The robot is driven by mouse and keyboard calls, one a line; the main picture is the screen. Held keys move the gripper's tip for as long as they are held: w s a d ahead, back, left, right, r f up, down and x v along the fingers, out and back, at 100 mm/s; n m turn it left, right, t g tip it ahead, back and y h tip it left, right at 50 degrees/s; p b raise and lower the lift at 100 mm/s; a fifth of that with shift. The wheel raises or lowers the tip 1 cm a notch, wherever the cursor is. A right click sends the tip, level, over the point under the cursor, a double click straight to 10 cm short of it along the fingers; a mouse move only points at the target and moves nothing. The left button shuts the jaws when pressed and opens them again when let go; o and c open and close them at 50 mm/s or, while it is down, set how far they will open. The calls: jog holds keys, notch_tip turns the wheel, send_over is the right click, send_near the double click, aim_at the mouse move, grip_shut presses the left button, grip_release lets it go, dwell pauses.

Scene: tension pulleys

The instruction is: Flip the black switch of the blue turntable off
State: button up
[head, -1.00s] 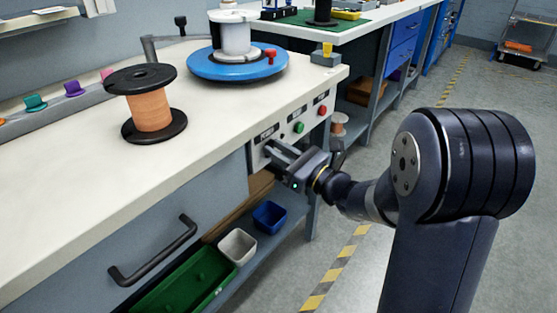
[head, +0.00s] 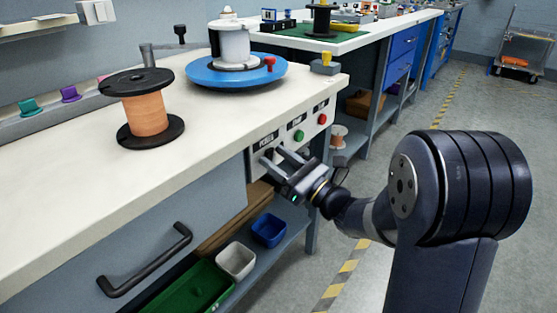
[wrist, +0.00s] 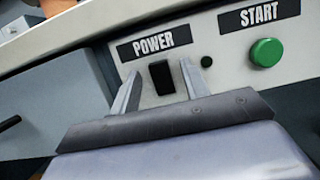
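The blue turntable (head: 205,76) sits on the white bench top, with a white spool (head: 234,45) standing on it. The black switch (wrist: 162,77) is on the bench's front panel under a POWER label. In the head view it is mostly hidden by my fingers. My gripper (head: 273,156) is at the panel, and its fingers are apart. In the wrist view my gripper (wrist: 160,82) has one finger on each side of the switch, with gaps showing. Nothing is held. I cannot tell how far the fingertips are from the panel.
A green START button (wrist: 266,52) and a small black knob (wrist: 206,62) lie right of the switch. A red button (head: 322,118) is farther along. A copper spool (head: 146,113) stands on the bench. A drawer handle (head: 150,262) and bins (head: 236,261) are below.

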jog(key=p+v, duration=0.2)
jog(key=v, duration=0.9)
jog(key=shift+w+a, duration=0.15)
jog(key=b+x, duration=0.2)
jog(key=x, duration=0.8)
jog(key=shift+a, duration=0.15)
jog(key=shift+w+a+r, duration=0.2)
jog(key=shift+r, duration=0.15)
jog(key=shift+d+p, duration=0.1)
jog(key=shift+p, duration=0.35)
jog(key=shift+f, duration=0.1)
